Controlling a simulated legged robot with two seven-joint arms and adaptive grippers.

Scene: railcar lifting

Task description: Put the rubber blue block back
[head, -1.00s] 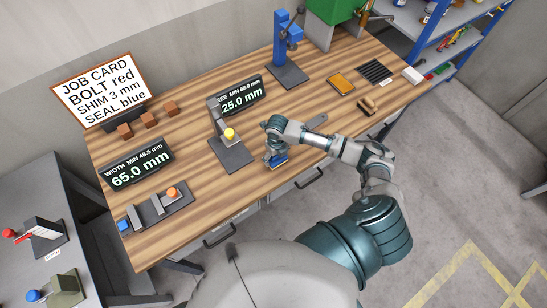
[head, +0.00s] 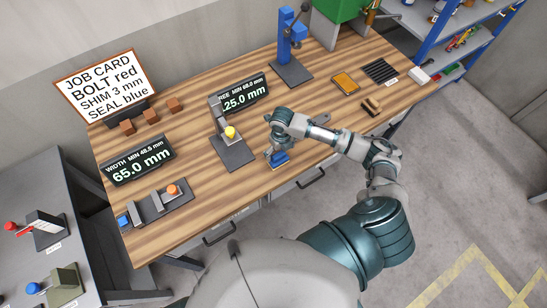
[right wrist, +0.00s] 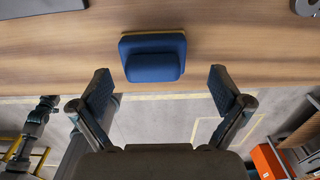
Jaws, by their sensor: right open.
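The blue block (head: 280,159) lies on the wooden bench near its front edge. In the right wrist view the blue block (right wrist: 153,58) shows a wide flat base with a narrower raised part. My right gripper (head: 271,152) is just above and beside the block in the head view. In the right wrist view my right gripper (right wrist: 160,88) is open, its fingers spread wider than the block and nothing between them. The block lies ahead of the fingertips, with no visible contact. My left gripper is not in view.
A dark stand with a yellow knob (head: 230,132) is left of the gripper. A fixture with orange and blue parts (head: 158,205) lies at the bench's left. A blue press (head: 292,60) stands at the back. A job card (head: 106,85) reads "SEAL blue". The bench right of the stand is partly clear.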

